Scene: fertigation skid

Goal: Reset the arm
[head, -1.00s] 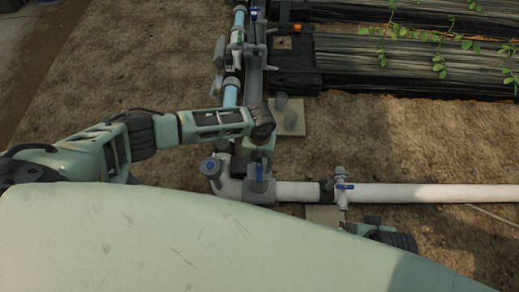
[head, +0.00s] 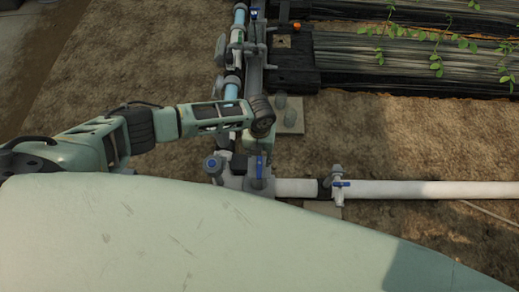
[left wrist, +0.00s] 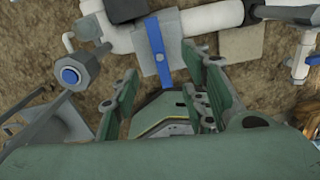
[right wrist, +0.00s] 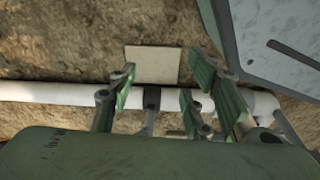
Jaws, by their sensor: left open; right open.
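My left arm reaches in from the left in the head view, and its gripper (head: 257,143) hangs above the pipe corner, mostly hidden under the wrist. In the left wrist view the left gripper (left wrist: 160,80) is open and empty. A valve with a flat blue handle (left wrist: 163,52) shows beyond and between its fingers; I cannot tell whether they touch. My right gripper (right wrist: 158,80) is open and empty in the right wrist view, over a white pipe (right wrist: 62,94) with a dark collar (right wrist: 152,97). It is hidden in the head view.
A round blue-topped fitting (head: 211,164) stands at the pipe corner. A beige slab (right wrist: 152,63) lies beside the pipe. Dark ribbed beds with plants (head: 410,55) lie at upper right. Bare soil (head: 130,60) is open at upper left.

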